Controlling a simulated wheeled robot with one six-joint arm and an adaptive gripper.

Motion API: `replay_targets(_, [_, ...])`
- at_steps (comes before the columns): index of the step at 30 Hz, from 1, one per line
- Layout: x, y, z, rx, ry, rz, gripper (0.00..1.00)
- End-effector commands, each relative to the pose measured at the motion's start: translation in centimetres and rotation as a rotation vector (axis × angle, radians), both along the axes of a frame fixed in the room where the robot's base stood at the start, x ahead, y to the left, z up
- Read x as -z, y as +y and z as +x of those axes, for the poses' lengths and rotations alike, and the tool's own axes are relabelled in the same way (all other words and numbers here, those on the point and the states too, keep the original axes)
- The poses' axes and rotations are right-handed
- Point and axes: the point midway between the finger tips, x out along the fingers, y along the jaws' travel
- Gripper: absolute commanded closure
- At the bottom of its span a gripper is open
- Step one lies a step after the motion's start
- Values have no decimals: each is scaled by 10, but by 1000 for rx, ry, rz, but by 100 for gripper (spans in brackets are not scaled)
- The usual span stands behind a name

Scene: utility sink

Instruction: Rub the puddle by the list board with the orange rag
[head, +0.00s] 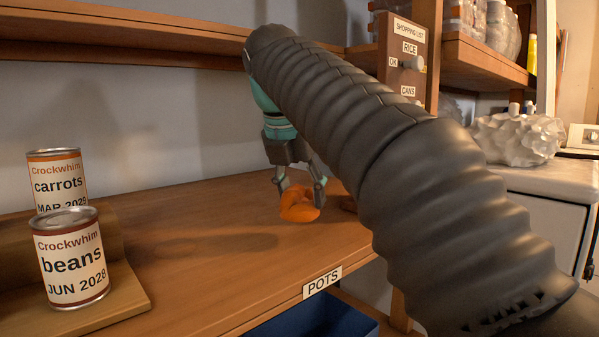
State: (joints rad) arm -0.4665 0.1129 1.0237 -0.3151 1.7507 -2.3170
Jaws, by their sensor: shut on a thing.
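My gripper (300,188) is shut on a crumpled orange rag (299,205) and points down over the right part of the wooden shelf. The rag seems to hang just above or at the wood; I cannot tell if it touches. The list board (401,62) is a brown upright panel with "SHOPPING LIST", "RICE", "OK" and "CANS" labels, at the back right behind my arm. No puddle shows clearly; my arm hides part of the shelf below the board. A dark patch left of the rag looks like a shadow.
A beans can (70,258) and a carrots can (57,180) stand on a stepped wooden riser (118,295) at the left. A blue bin (320,318) sits below the "POTS" label (322,282). The shelf's middle (185,215) is clear. An upper shelf (180,45) runs above.

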Motion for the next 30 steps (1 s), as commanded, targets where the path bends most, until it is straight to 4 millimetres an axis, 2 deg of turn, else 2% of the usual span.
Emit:
replay_targets(12, [-32,-4,1,9,0,0,80])
replay_targets(30, [-34,-5,1,9,0,0,80])
